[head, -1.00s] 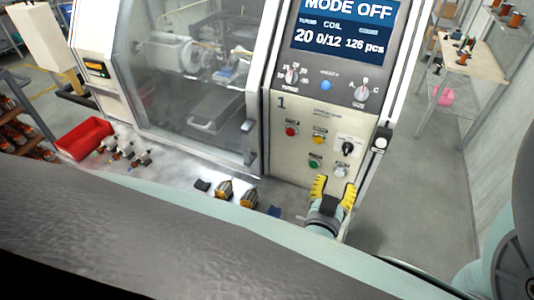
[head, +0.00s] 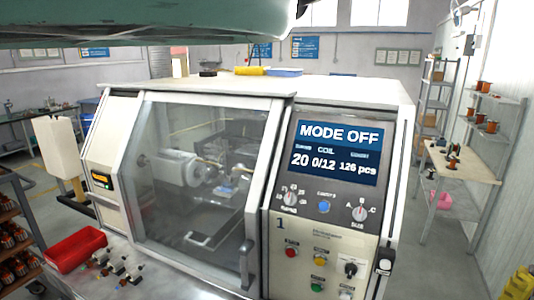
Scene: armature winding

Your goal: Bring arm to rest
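A teal link of my own arm spans the upper left of the view. The machine's screen (head: 338,152) reads MODE OFF, 20, 0/12 and 126 pcs. The clear machine door (head: 205,170) looks closed.
A red bin (head: 75,248) is at the lower left, beside several small parts (head: 120,268). A rack of spools (head: 15,235) stands at the far left. A workbench (head: 460,165) and shelves with spools (head: 490,105) stand at the right.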

